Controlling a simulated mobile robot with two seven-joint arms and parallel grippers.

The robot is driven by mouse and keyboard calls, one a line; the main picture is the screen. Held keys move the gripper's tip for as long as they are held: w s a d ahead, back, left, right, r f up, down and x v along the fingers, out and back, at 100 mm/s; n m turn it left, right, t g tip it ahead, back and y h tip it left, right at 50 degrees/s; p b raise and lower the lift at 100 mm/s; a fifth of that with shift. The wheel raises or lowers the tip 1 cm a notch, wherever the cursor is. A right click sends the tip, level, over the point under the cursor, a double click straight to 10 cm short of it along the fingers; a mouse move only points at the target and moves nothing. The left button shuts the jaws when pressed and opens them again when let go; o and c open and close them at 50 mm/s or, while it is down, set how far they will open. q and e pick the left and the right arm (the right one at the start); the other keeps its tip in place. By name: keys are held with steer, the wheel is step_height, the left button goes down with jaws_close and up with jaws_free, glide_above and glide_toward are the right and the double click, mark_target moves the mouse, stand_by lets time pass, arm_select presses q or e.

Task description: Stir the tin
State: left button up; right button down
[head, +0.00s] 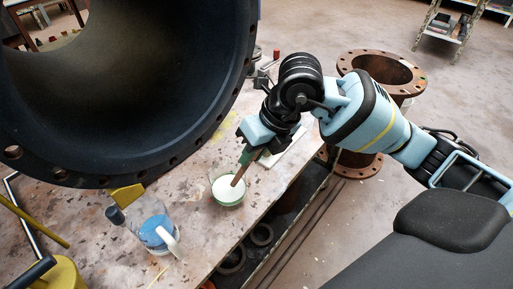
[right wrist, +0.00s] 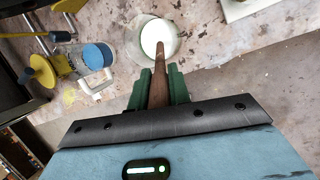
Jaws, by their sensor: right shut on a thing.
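The tin (head: 228,191) is a small round container with a pale green rim and white contents, standing on the worn workbench. My right gripper (head: 250,156) is just above and to the right of it, shut on a brown wooden stick (head: 239,176). The stick slants down, and its lower end meets the white contents inside the rim. In the right wrist view the green fingers (right wrist: 160,88) clasp the stick (right wrist: 159,70), which points at the tin (right wrist: 148,42). How deep the stick reaches is hidden by the white contents. My left gripper is not in view.
A big dark lined pipe (head: 120,90) overhangs the bench (head: 195,238) at upper left. A clear jug with blue contents (head: 155,232) stands left of the tin. A white slab (head: 290,150) lies to the right. A rusty flanged pipe (head: 360,165) stands beyond the bench edge.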

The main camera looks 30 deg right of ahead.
steer(key=shift+b+x, duration=0.7)
steer(key=shift+x, duration=0.85)
steer(key=shift+w+a+f+b, duration=0.2)
steer(key=shift+f+b, duration=0.1)
steer(key=shift+f, duration=0.3)
steer(key=shift+d, duration=0.15)
